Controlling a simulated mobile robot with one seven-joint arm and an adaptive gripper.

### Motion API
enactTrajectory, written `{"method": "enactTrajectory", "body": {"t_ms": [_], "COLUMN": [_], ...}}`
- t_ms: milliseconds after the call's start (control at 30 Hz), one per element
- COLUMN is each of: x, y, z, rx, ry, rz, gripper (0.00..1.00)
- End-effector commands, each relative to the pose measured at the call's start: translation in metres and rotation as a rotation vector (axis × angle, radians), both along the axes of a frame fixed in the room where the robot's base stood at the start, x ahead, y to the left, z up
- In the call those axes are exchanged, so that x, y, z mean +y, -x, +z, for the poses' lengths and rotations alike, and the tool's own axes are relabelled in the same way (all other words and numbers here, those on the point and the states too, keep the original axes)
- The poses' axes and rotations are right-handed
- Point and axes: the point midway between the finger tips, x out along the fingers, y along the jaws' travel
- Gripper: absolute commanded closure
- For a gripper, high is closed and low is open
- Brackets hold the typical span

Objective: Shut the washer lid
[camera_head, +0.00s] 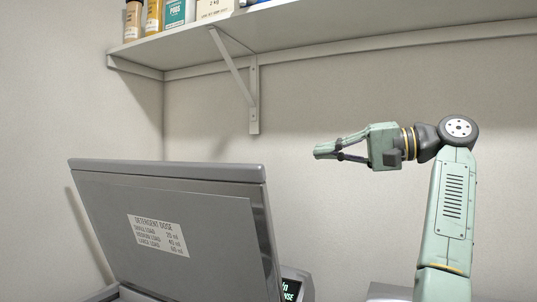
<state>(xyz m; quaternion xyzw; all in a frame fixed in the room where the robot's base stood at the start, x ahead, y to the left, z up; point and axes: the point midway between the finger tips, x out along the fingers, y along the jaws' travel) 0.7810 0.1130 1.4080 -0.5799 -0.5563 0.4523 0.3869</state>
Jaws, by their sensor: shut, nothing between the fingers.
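The grey washer lid (167,205) stands raised and tilted at the lower left, its inner face with a detergent dose label (158,235) towards me. Its top edge runs along the upper side. My gripper (318,152) is shut and empty, pointing left, to the right of the lid and a little above the level of its top edge. A gap shows between them in the picture. Only a bit of the washer body shows at the bottom, with a lit display (291,290) right of the lid. The washer's opening is out of view.
A wall shelf (330,42) with bottles and boxes (175,12) spans the top. Its bracket (253,95) hangs down above the lid's right end. The wall between the shelf and the lid is bare, and the space around my gripper looks clear.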

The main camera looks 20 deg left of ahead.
Motion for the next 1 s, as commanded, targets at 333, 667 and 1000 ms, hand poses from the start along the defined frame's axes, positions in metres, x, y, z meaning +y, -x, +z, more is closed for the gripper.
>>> {"method": "enactTrajectory", "body": {"t_ms": [333, 667, 1000], "x": [0.013, 0.067, 0.109], "y": [0.000, 0.008, 0.030], "z": [-0.001, -0.008, -0.017], "rx": [-0.027, -0.028, -0.030], "ry": [-0.017, -0.016, -0.017], "rz": [0.130, 0.130, 0.126], "gripper": [1.00, 1.00, 1.00]}}
